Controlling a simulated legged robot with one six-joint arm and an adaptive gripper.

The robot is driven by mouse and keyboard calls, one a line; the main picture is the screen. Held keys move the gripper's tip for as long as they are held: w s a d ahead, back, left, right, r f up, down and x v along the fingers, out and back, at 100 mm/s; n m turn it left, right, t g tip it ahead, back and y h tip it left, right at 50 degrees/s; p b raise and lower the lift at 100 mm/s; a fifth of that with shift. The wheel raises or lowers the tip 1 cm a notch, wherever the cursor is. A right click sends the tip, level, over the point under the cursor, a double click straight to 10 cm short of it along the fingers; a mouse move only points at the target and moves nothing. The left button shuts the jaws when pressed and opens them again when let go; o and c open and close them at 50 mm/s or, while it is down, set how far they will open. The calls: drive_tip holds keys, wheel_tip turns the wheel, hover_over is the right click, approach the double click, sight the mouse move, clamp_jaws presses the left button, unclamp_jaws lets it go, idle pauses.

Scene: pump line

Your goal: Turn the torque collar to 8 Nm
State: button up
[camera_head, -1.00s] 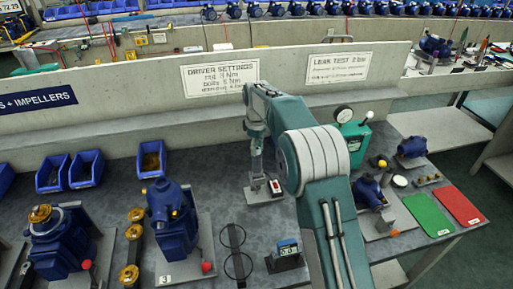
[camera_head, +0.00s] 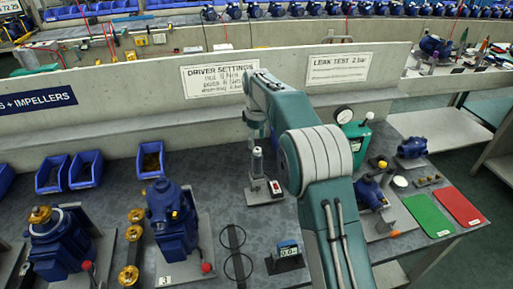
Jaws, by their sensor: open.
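The driver (camera_head: 258,163) stands upright in a grey base (camera_head: 262,196) at the middle of the bench. A small red-and-white panel (camera_head: 275,187) is on the base beside it. The torque collar cannot be made out separately at this size, and no setting on it is readable. My gripper (camera_head: 257,139) is above the driver's top, small and partly merged with my wrist in this view. It is open and holds nothing I can see. A sign headed "Driver settings" (camera_head: 219,82) hangs on the wall behind. Its smaller lines are hard to read.
A small meter (camera_head: 287,250) stands in front, near two dark rings (camera_head: 238,267). Blue pumps (camera_head: 172,215) and brass parts (camera_head: 134,235) are at left. The leak-test gauge (camera_head: 344,115), green mat (camera_head: 428,215) and red mat (camera_head: 459,205) are at right.

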sight(257, 149)
wheel_tip(257, 149, up, 8)
idle(0.5)
drive_tip(key=s+d+r+m+t, duration=0.1)
drive_tip(key=s+d+r+m, duration=0.25)
drive_tip(key=s+r, duration=0.4)
drive_tip(key=s+d+r+m+t, duration=0.2)
drive_tip(key=s+d+r, duration=0.25)
drive_tip(key=s, duration=0.55)
drive_tip(key=s+d+f+m+t, duration=0.1)
drive_tip(key=s+f+m, duration=0.1)
drive_tip(key=s, duration=0.5)
drive_tip(key=s+d+f+m, duration=0.2)
drive_tip(key=s+f, duration=0.2)
drive_tip(key=s, duration=0.4)
drive_tip(key=s+d+f+m+t, duration=0.1)
drive_tip(key=s+d+f+m, duration=0.1)
drive_tip(key=s, duration=0.5)
drive_tip(key=shift+s+d+f+t, duration=0.15)
drive_tip(key=shift+s+f+t, duration=0.15)
drive_tip(key=shift+f, duration=0.6)
